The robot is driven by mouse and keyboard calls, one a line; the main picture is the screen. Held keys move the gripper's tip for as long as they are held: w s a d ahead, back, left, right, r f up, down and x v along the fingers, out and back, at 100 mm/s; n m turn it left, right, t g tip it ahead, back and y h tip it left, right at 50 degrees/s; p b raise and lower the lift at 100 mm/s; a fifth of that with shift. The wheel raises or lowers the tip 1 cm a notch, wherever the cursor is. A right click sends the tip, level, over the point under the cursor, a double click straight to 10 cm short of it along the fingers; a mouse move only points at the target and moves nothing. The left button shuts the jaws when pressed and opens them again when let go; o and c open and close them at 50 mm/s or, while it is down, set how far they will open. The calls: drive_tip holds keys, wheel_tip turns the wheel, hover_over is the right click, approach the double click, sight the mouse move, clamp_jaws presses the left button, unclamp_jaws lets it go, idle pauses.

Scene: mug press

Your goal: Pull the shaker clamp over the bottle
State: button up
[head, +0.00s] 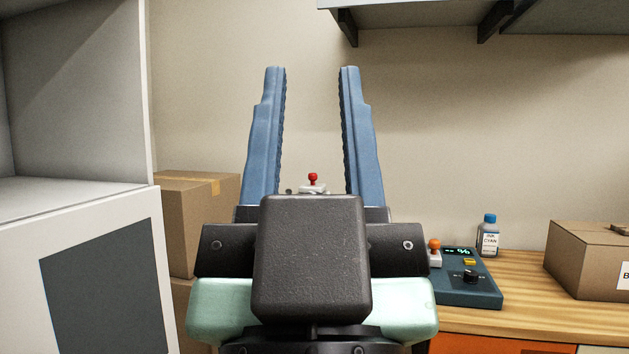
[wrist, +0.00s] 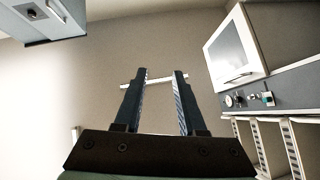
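My gripper (head: 313,72) is open and empty, its two blue fingers pointing up in the head view; they also show spread apart in the wrist view (wrist: 152,75). Behind it, a dark blue machine (head: 478,292) with a lit display, a yellow button and a black knob stands on the wooden bench; it looks like the shaker. A red knob (head: 313,179) on a pale part shows between the fingers, and an orange knob (head: 434,245) on a pale part shows beside my arm. Which belongs to the clamp I cannot tell. My arm hides much of the machine, and no clamped bottle shows.
A blue-capped bottle labelled cyan (head: 488,238) stands at the back of the bench (head: 530,300). Cardboard boxes stand right (head: 588,258) and left (head: 197,215). A white cabinet (head: 75,240) is close on the left. A shelf (head: 420,18) hangs above.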

wheel_tip(320, 180, up, 7)
drive_tip(key=p, duration=0.6)
drive_tip(key=shift+f, duration=0.2)
clamp_jaws()
wheel_tip(320, 180, up, 23)
drive_tip(key=p, duration=2.2)
drive_tip(key=shift+p, duration=0.35)
drive_tip(key=shift+f, duration=0.1)
